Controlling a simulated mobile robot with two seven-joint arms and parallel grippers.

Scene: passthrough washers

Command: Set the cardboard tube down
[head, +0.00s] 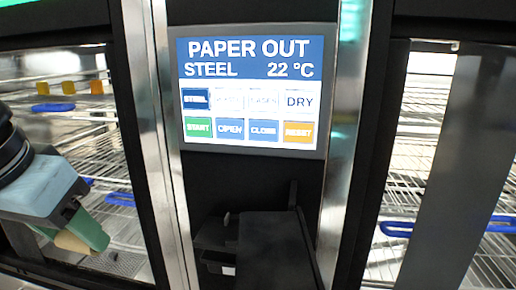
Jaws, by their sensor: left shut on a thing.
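My left gripper (78,212) is at the left edge of the head view, in front of the left washer's glass. It points down and to the right. It is shut on the cardboard tube (70,242), a small tan piece showing below the gripper beside a green finger-like part. Much of the tube is hidden, so its full outline cannot be told. The tube is held in the air, apart from the black printer-like unit (268,250) under the screen. My right gripper is not in view.
A screen (250,92) on the middle column reads "PAPER OUT", "STEEL" and "22 °C". Metal posts flank the column. Washers with wire racks (405,190) stand on both sides behind glass, with blue handles and several orange and blue pieces inside. No clear flat surface shows.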

